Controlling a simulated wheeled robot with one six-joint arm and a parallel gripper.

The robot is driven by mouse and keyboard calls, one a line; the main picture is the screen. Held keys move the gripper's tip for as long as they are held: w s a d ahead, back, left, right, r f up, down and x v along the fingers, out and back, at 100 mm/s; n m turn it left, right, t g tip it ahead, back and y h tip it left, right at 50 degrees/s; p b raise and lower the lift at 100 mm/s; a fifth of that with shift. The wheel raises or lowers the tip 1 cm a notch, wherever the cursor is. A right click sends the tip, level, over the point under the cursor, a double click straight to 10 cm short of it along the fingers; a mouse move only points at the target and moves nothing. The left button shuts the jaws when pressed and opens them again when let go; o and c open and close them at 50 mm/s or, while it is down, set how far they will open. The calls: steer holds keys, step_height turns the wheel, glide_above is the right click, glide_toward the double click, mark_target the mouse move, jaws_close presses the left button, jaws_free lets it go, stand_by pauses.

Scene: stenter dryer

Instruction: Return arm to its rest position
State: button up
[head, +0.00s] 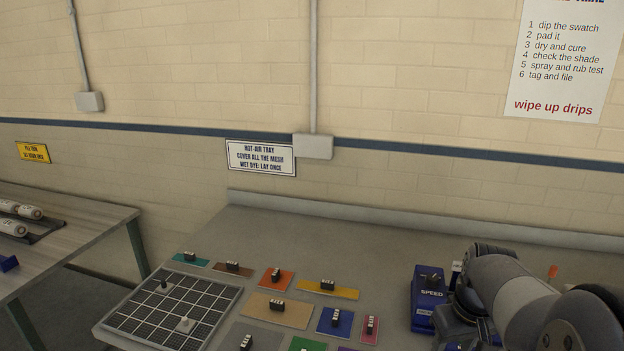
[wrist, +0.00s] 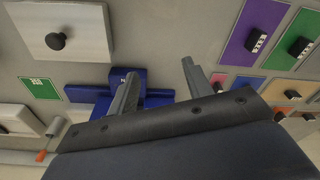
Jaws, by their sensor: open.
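My arm (head: 520,295) is folded low at the right of the head view, over the grey bench top (head: 300,235). My gripper (wrist: 158,92) shows in the wrist view with its two fingers apart and nothing between them. In the wrist view the fingers lie in front of a blue box (wrist: 130,78). The blue box marked SPEED (head: 428,297) stands just left of my arm in the head view. The gripper's fingertips cannot be made out in the head view.
Several coloured swatches with black clips, such as the orange one (head: 277,279), lie mid-bench. A black mesh tray (head: 172,310) is at the front left. A white plate with a black knob (wrist: 60,30) shows in the wrist view. Another table (head: 60,240) stands left, beyond a gap.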

steer(key=f, duration=0.9)
steer(key=shift+a+f, duration=0.2)
steer(key=shift+f, duration=0.15)
steer(key=shift+w+r, duration=0.15)
steer(key=shift+s+d+r, duration=0.1)
steer(key=shift+s+r, duration=0.05)
steer(key=shift+r, duration=0.6)
steer(key=shift+s+d+r, duration=0.1)
steer(key=shift+r, duration=0.6)
steer(key=shift+a, duration=0.1)
